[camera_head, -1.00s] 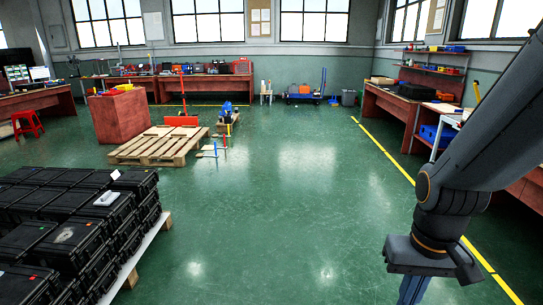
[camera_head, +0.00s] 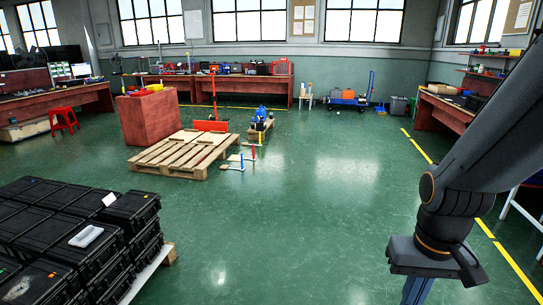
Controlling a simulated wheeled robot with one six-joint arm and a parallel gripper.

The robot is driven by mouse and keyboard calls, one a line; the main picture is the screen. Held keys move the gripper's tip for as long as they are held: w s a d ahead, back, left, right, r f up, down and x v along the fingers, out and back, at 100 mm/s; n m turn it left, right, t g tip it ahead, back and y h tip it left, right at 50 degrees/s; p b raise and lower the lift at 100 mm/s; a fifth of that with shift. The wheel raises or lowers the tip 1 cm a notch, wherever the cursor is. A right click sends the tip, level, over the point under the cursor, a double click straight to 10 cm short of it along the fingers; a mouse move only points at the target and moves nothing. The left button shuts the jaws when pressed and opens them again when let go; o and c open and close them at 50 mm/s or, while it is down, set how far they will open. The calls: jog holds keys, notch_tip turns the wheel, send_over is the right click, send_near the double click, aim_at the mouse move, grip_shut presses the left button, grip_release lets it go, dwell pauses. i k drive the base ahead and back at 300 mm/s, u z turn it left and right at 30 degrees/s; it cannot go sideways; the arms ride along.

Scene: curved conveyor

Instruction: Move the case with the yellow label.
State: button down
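Black cases (camera_head: 100,240) are stacked in rows on a pallet at the lower left, cut off by the picture's edge. Another case has a white tag (camera_head: 109,199), and a pale grey piece lies on a nearer lid (camera_head: 86,236). My gripper (camera_head: 418,290) hangs at the lower right, well apart from the cases over open floor. Its fingertips are cut off by the bottom edge, so its opening is hidden.
An empty wooden pallet (camera_head: 180,155) lies ahead, with a red-brown box (camera_head: 149,118) behind it. Small red and blue posts (camera_head: 242,160) stand to its right. A red stool (camera_head: 64,120) is at the left. The green floor in the middle is clear.

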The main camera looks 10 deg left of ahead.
aim_at(137, 209)
jog(key=u, duration=0.35)
jog(key=i, duration=1.75)
jog(key=u, duration=1.1)
jog(key=i, duration=2.05)
jog(key=u, duration=0.85)
jog(key=i, duration=0.45)
